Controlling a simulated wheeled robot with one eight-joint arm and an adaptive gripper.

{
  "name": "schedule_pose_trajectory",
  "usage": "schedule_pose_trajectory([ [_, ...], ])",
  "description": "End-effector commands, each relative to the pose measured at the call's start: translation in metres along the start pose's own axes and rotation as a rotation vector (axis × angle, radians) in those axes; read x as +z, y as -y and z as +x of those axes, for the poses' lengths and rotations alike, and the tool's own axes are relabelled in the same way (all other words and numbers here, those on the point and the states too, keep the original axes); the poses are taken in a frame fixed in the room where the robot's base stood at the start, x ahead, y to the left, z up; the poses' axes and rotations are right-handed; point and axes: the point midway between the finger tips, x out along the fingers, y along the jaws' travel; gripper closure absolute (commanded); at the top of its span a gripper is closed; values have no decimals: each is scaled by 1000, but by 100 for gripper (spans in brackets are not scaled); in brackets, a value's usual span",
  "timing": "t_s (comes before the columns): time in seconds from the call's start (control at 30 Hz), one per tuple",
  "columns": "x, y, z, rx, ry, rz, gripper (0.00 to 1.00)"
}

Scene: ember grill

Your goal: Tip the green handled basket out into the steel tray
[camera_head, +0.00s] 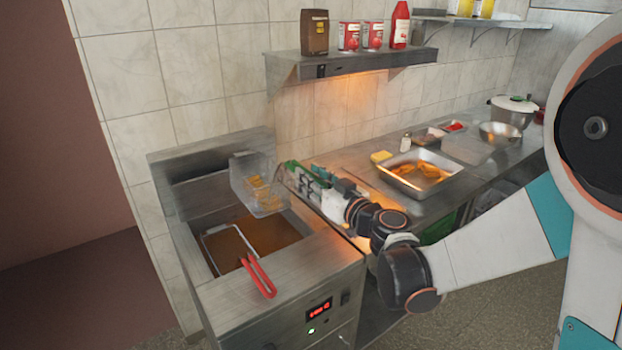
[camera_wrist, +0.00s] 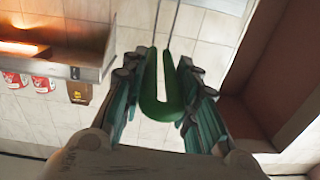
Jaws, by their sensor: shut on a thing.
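The green handled basket (camera_head: 257,185) is a wire-mesh fry basket held in the air above the fryer, with some golden food visible inside it. Its green handle (camera_wrist: 160,95) shows in the wrist view between the fingers of my gripper (camera_wrist: 165,88), which is shut on it. In the head view my gripper (camera_head: 305,180) is to the right of the basket, over the fryer's right edge. The steel tray (camera_head: 415,190) sits on the counter to the right, with golden-orange food in it. The basket is apart from the tray.
The fryer (camera_head: 300,262) holds brown oil and a second basket with a red handle (camera_head: 258,276). A shelf (camera_head: 350,65) with bottles and cans hangs above. A salt shaker (camera_head: 405,142), a yellow block (camera_head: 381,156) and a steel bowl (camera_head: 500,133) stand near the tray.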

Motion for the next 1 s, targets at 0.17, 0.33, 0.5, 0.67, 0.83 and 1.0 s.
schedule_pose_trajectory([
  [0.17, 0, 0, -12, 0, 0, 1, 100],
  [0.33, 0, 0, -24, 2, -1, 1, 100],
  [0.5, 0, 1, -36, 0, -1, 1, 100],
  [0.67, 0, 1, -45, 1, -1, 1, 100],
  [0.83, 0, 1, -45, 0, -1, 1, 100],
  [1.0, 0, 1, -45, 0, -1, 1, 100],
])
